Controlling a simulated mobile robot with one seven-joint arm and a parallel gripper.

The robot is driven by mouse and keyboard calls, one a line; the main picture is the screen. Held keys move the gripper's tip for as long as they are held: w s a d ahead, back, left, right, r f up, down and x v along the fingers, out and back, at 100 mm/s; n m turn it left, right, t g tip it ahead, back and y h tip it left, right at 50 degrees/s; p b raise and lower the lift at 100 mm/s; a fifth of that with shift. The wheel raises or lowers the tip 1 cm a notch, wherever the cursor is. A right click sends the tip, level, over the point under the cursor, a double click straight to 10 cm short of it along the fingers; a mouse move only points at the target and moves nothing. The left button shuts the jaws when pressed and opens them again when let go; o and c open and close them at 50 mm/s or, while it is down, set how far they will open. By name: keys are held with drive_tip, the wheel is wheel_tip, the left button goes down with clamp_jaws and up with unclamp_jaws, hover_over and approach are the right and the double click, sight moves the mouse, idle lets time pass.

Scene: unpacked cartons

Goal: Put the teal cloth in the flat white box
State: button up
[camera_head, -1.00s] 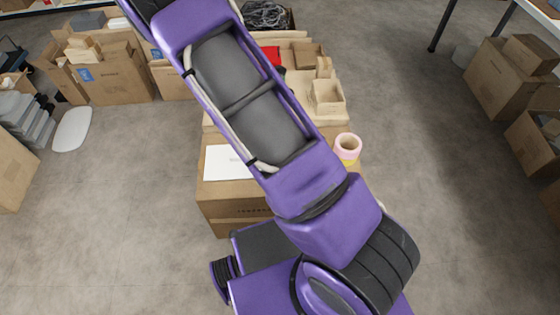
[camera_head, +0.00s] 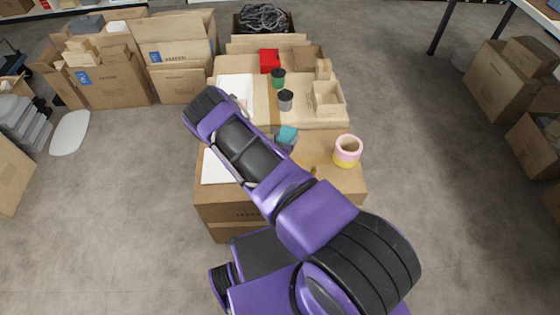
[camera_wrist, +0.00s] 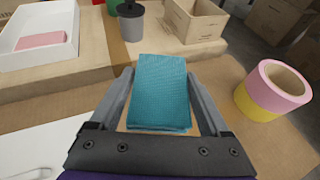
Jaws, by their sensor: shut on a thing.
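The teal cloth (camera_wrist: 160,90) is a folded rectangular pad. My gripper (camera_wrist: 159,79) is shut on it, one finger along each side, and it also shows as a small teal patch past my arm in the head view (camera_head: 287,134). How far the cloth is above the carton is hard to tell. The flat white box (camera_wrist: 72,12) is shallow and open, with a folded pink cloth (camera_wrist: 41,40) inside. It lies ahead and to the left of my gripper, and my arm partly covers it in the head view (camera_head: 236,82).
A pink and yellow tape roll (camera_wrist: 272,90) stands right of my gripper. A grey cup (camera_wrist: 131,22), a green cup (camera_head: 278,77), a small open carton (camera_wrist: 196,20) and a red box (camera_head: 269,59) stand farther back. A flat white piece (camera_head: 215,168) lies on the near carton, left.

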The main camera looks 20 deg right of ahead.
wheel_tip(320, 180, down, 10)
drive_tip(key=shift+r+b, duration=0.15)
drive_tip(key=shift+b, duration=1.1)
drive_tip(key=shift+f, duration=0.2)
drive_tip(key=o, duration=1.2)
drive_tip(key=shift+c, duration=0.2)
